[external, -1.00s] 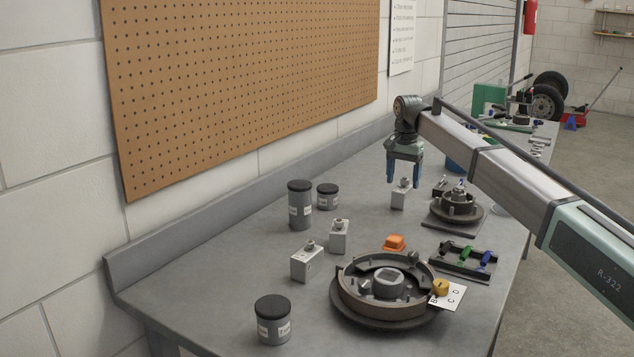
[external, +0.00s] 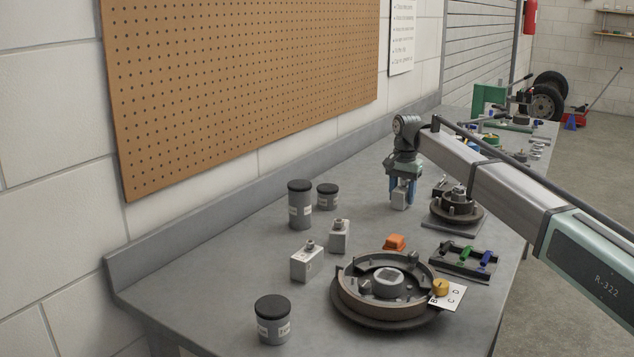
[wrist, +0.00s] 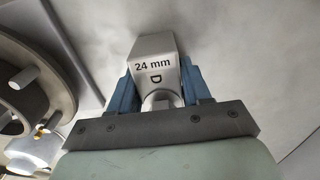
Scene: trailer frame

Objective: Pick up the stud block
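A pale grey stud block (external: 399,200) stands on the workbench beyond the large brake drum. In the wrist view this block (wrist: 157,72) shows the marking "24 mm" and a letter D, with its round stud toward my gripper. My gripper (external: 403,188) points down over it, with one blue finger on each side of the block. The fingers (wrist: 160,88) are very close to its sides, but I cannot tell whether they press on it. Two similar stud blocks stand nearer the camera, one upright (external: 339,236) and one to its left (external: 307,262).
A smaller hub assembly (external: 456,207) stands just right of my gripper. A large drum assembly (external: 388,290), an orange piece (external: 396,242) and a black rack (external: 463,262) lie nearer. Dark-lidded jars (external: 300,205) stand left. Bare bench lies between jars and block.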

